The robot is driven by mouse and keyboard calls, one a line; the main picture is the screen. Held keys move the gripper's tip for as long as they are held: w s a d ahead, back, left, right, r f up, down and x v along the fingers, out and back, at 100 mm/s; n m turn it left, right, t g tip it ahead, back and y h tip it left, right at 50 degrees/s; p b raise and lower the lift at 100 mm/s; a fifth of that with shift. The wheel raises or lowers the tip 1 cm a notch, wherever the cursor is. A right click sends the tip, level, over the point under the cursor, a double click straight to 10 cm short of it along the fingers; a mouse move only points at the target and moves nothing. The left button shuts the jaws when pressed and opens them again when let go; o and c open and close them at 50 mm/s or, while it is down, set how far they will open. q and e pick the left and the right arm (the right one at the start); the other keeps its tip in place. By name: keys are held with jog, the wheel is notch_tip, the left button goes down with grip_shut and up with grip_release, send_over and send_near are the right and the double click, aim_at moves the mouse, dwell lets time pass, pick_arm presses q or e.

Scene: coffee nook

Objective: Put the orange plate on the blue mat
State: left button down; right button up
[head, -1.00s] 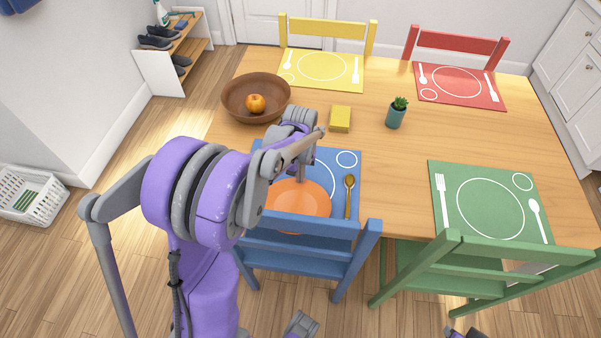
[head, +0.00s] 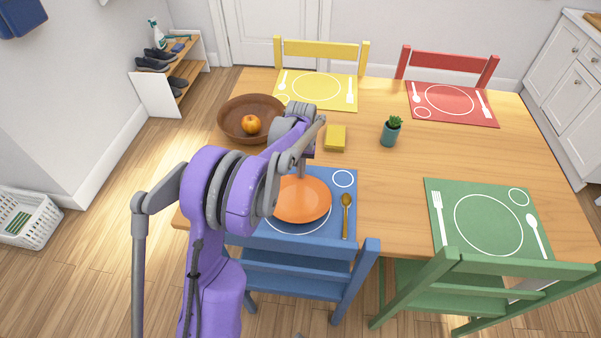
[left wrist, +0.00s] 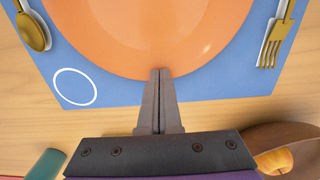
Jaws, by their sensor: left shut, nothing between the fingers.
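The orange plate (head: 302,200) lies flat on the blue mat (head: 345,218), over most of its white ring. The ring shows below and right of the plate. My left gripper (head: 301,172) is at the plate's far edge, with its fingers pointing down. In the left wrist view, the fingers of this gripper (left wrist: 160,74) are pressed together with nothing between them. Their tips are at the rim of the plate (left wrist: 150,30); I cannot tell whether they touch it. The blue mat (left wrist: 110,93) shows around it. My right gripper is not in view.
A gold spoon (head: 346,212) lies right of the plate, and a gold fork (left wrist: 273,42) lies on the other side. A blue chair (head: 300,270) stands at the near edge.

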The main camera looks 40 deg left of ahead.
pick_arm(q)
jog(key=shift+r+p, duration=0.4)
jog(key=shift+r, duration=0.35)
jog(key=w+a, duration=0.2)
jog(key=w, duration=0.1)
jog(key=w+a, duration=0.2)
jog(key=w, duration=0.2)
jog(key=w+a, duration=0.1)
jog(key=w, duration=0.2)
jog(key=shift+w+a, duration=0.25)
jog(key=shift+a, duration=0.15)
